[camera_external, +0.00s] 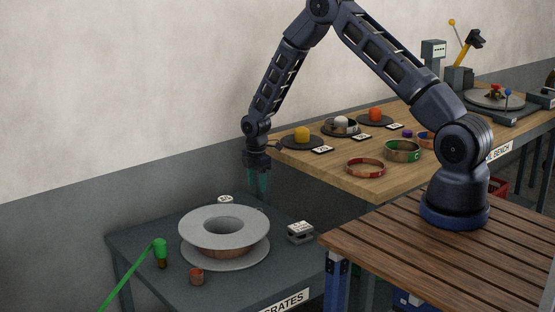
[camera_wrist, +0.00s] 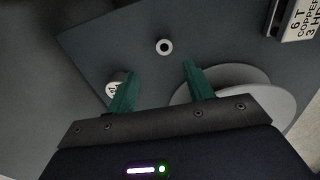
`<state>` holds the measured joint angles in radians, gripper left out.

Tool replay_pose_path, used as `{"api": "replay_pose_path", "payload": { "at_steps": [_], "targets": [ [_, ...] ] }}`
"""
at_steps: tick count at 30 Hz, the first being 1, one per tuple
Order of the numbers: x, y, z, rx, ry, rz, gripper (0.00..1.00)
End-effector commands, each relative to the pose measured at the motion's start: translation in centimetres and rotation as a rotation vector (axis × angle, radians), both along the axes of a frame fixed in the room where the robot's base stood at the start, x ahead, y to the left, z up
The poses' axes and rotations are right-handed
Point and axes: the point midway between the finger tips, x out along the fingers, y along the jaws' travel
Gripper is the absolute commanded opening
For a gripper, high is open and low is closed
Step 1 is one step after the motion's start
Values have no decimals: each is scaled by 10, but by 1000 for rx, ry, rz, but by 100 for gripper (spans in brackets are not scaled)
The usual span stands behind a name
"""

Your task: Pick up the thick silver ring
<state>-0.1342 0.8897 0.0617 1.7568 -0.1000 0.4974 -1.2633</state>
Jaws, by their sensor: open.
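A small thick silver ring (camera_wrist: 164,46) with a dark hole lies flat on the dark grey table in the wrist view. It sits just beyond the fingertips, close to the line between them. I cannot make it out clearly in the external view. My gripper (camera_wrist: 160,70) is open, with two green fingers and nothing between them. In the external view my gripper (camera_external: 258,184) points down above the back of the low grey table, behind the large spool.
The large grey spool (camera_external: 192,252) stands close by; its flange (camera_wrist: 240,76) is beside the right finger. A white labelled disc (camera_wrist: 114,91) is by the left finger. A labelled block (camera_external: 300,232), a copper piece (camera_external: 197,277) and a green item (camera_external: 160,248) also stand on the table (camera_external: 238,290).

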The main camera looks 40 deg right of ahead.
Motion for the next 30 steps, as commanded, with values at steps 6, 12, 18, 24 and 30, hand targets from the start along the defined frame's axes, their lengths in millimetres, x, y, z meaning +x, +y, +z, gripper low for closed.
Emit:
{"api": "replay_pose_path", "payload": {
  "at_steps": [6,12,18,24,30],
  "targets": [
    [-1,0,-30,-1,2,-2,52],
    [-1,-1,-49,-1,1,-3,52],
    [-5,0,-63,-1,2,-1,52],
    [-8,-1,-90,-1,2,-2,52],
    [-8,-1,-101,-1,1,-2,52]
  ]
}}
